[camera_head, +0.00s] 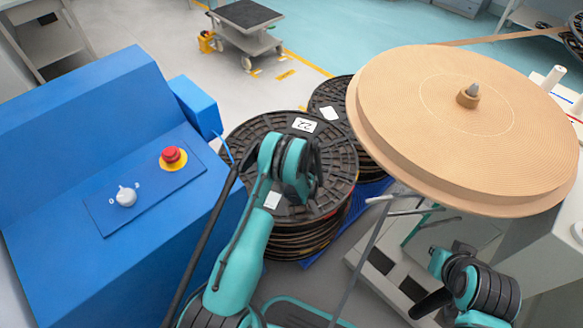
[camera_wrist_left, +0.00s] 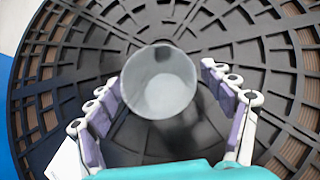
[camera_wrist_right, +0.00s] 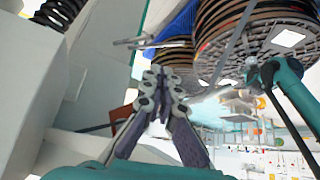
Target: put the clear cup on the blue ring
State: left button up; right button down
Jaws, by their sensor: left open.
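The clear cup (camera_wrist_left: 158,82) shows in the left wrist view as a pale, round, see-through shape over the black ribbed face of a spool (camera_wrist_left: 250,45). Its wide round end faces the camera, and it seems to stand on the spool. My left gripper (camera_wrist_left: 162,78) is open, with a finger on each side of the cup and visible gaps between. In the head view my left arm hides the cup and these fingers. My right gripper (camera_wrist_right: 160,74) is empty, its fingertips drawn together, low beside the machine. I cannot make out a blue ring in any view.
In the head view, a blue console (camera_head: 70,190) with a red button (camera_head: 173,157) stands left of the spool (camera_head: 245,135). A second spool (camera_head: 325,95) lies behind it. A large tan roll (camera_head: 430,100) overhangs at right. A cart (camera_head: 245,25) stands on open floor behind.

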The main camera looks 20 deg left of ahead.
pick_arm(q)
jog(key=shift+r, duration=0.1)
jog(key=c, duration=1.2)
